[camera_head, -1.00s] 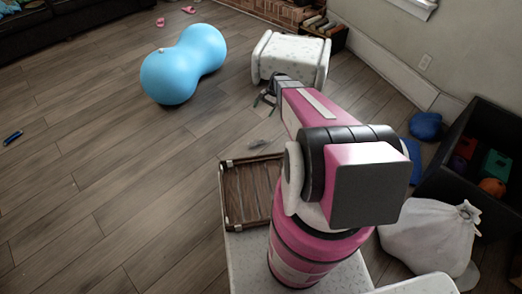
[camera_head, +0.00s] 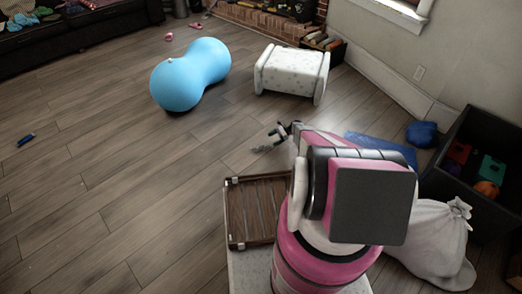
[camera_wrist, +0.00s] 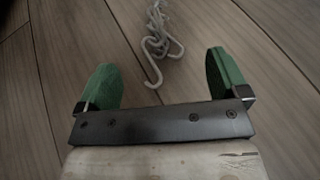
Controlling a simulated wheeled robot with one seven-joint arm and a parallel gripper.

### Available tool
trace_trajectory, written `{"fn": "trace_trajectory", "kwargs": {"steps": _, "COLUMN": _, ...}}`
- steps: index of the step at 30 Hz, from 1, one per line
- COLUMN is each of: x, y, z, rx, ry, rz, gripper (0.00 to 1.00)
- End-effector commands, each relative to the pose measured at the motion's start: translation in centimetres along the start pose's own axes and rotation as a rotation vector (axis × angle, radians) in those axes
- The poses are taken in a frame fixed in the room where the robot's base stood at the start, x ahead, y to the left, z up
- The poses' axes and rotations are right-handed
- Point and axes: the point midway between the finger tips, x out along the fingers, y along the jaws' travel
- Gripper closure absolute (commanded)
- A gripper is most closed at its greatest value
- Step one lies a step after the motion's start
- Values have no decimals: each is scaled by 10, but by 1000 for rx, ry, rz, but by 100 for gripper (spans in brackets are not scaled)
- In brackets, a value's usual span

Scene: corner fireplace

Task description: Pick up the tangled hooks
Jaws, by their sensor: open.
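The tangled hooks (camera_wrist: 158,42) are pale grey, looped together, and lie on the wooden floor in the wrist view. One hook's curved end points down toward the space between my fingers. In the head view the hooks are a small grey shape (camera_head: 264,148) on the floor, just left of my fingers. My gripper (camera_wrist: 168,72) is open, with green fingers spread on either side and nothing between them. In the head view my gripper (camera_head: 281,132) shows as a dark shape beyond my arm. The top of the tangle runs out of the wrist view.
A blue peanut ball (camera_head: 190,75) and a white padded stool (camera_head: 292,72) stand farther back. A wooden slatted tray (camera_head: 257,210) is close by my base. A black toy bin (camera_head: 480,200), a white sack (camera_head: 430,235) and a blue mat (camera_head: 385,147) are at right. The left floor is mostly clear.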

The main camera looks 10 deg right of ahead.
Motion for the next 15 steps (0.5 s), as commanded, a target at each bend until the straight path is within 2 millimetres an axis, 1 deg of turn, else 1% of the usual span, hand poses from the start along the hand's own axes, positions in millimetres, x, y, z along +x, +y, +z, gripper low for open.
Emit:
{"fn": "trace_trajectory", "kwargs": {"steps": 1, "x": 9, "y": 1, "z": 0, "rx": 0, "ry": 0, "rz": 1, "gripper": 7}}
{"fn": "trace_trajectory", "kwargs": {"steps": 3, "x": 20, "y": 1, "z": 0, "rx": 0, "ry": 1, "rz": 1, "gripper": 7}}
{"fn": "trace_trajectory", "kwargs": {"steps": 6, "x": 31, "y": 1, "z": 0, "rx": -1, "ry": 1, "rz": 0, "gripper": 7}}
{"fn": "trace_trajectory", "kwargs": {"steps": 11, "x": 40, "y": 1, "z": 0, "rx": -1, "ry": 1, "rz": 0, "gripper": 7}}
{"fn": "trace_trajectory", "kwargs": {"steps": 15, "x": 54, "y": 3, "z": 0, "rx": -1, "ry": 2, "rz": 0, "gripper": 7}}
